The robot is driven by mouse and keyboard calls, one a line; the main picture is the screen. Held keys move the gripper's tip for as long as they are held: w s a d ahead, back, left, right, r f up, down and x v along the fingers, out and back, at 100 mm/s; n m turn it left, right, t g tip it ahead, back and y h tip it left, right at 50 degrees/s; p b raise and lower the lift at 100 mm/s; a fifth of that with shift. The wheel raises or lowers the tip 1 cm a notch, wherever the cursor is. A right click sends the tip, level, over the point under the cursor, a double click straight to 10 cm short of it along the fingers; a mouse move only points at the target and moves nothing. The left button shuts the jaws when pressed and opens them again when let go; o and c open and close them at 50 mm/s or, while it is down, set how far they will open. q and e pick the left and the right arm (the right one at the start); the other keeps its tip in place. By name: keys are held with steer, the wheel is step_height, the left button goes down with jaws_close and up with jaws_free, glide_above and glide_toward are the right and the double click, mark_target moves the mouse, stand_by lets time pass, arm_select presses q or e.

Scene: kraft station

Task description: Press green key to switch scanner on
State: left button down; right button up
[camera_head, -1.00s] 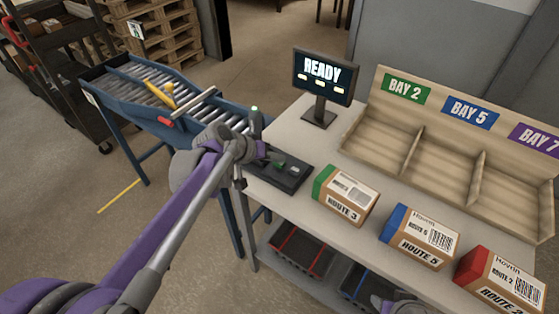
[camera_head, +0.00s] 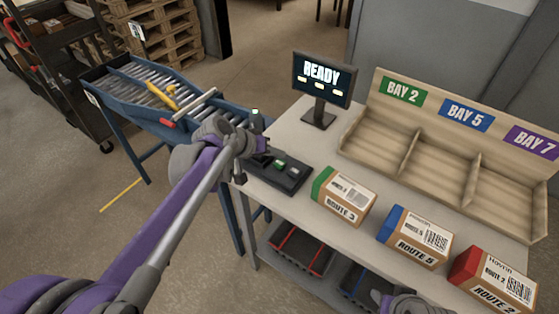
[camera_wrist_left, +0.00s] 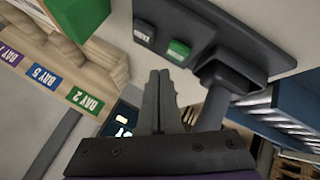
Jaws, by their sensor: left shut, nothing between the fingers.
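The green key (camera_head: 280,163) sits on a dark control pad (camera_head: 293,181) beside a pale key (camera_head: 293,170). In the left wrist view the green key (camera_wrist_left: 178,51) and pale key (camera_wrist_left: 145,32) show clearly. My left gripper (camera_head: 268,150) is shut and empty. Its fingertips are close to the green key, and I see no contact. The scanner (camera_head: 256,121) stands on a post at the pad's far left, with a white light on top. My right gripper (camera_head: 408,305) is partly in view at the bottom edge, its fingers unclear.
A monitor (camera_head: 321,80) reads READY. Boxes for Route 3 (camera_head: 344,196), Route 5 (camera_head: 414,237) and a red-ended one (camera_head: 492,279) line the table's front. A wooden bay rack (camera_head: 430,152) stands behind. A roller conveyor (camera_head: 130,108) is at left.

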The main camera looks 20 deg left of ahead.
mark_target(277, 165)
arm_select(q)
step_height(277, 165, up, 4)
steer(key=p, duration=0.2)
steer(key=shift+r+p, duration=0.1)
steer(key=shift+p, duration=0.3)
stand_by(0.4)
steer(key=s+a+f+g+y+p, duration=0.1)
steer(key=s+f+y, duration=0.1)
steer(key=s, duration=1.1)
steer(key=s+a+f+m+y+p, duration=0.1)
steer(key=s+f+y, duration=0.2)
steer(key=s, duration=1)
steer(key=shift+a+f+g+y+p, duration=0.2)
steer(key=shift+f+g+y+p, duration=0.15)
steer(key=shift+f, duration=0.35)
